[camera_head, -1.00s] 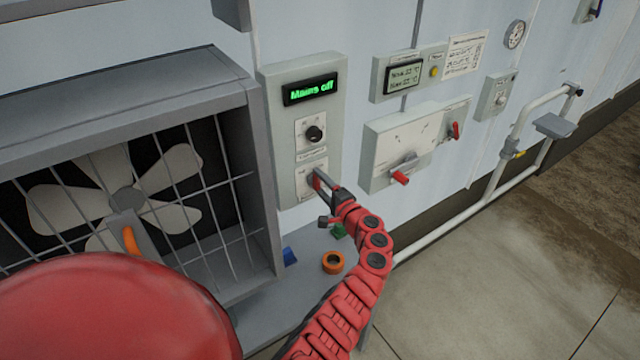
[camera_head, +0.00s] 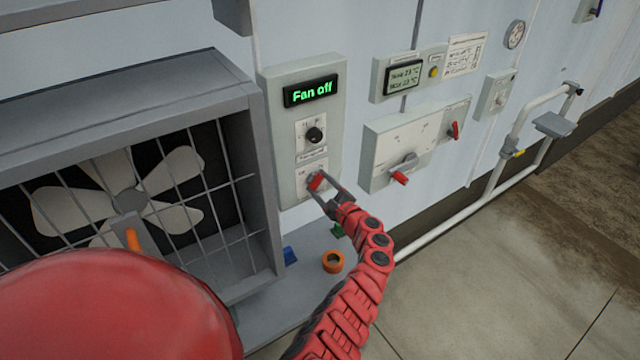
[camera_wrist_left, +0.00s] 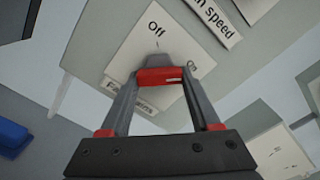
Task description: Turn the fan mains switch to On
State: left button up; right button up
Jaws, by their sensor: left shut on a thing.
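The fan mains switch (camera_head: 316,181) is a small red handle on a white plate, low on the grey control box (camera_head: 271,125) beside the fan. In the left wrist view the red handle (camera_wrist_left: 160,76) sits crosswise between my fingertips, with "Off" above it and "On" to its right; the "Fan mains" label is partly hidden by a finger. My left gripper (camera_head: 321,186) is shut on this handle and looks turned. The green display (camera_head: 312,91) on the box reads "Fan off". The right gripper is not in view.
A black fan speed knob (camera_head: 314,135) sits just above the switch. The caged fan (camera_head: 123,202) is at left. To the right is a panel (camera_head: 390,145) with red-handled switches. An orange ring (camera_head: 333,262) lies on the ledge below.

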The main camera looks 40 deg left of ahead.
pick_arm(q)
jog(key=shift+f, duration=0.15)
dwell(0.4)
jog(key=o, duration=1.4)
jog(key=shift+c, duration=0.2)
jog(key=b+v, duration=0.3)
jog(key=v, duration=1.4)
jog(key=shift+d, duration=0.2)
jog(key=shift+s, duration=0.1)
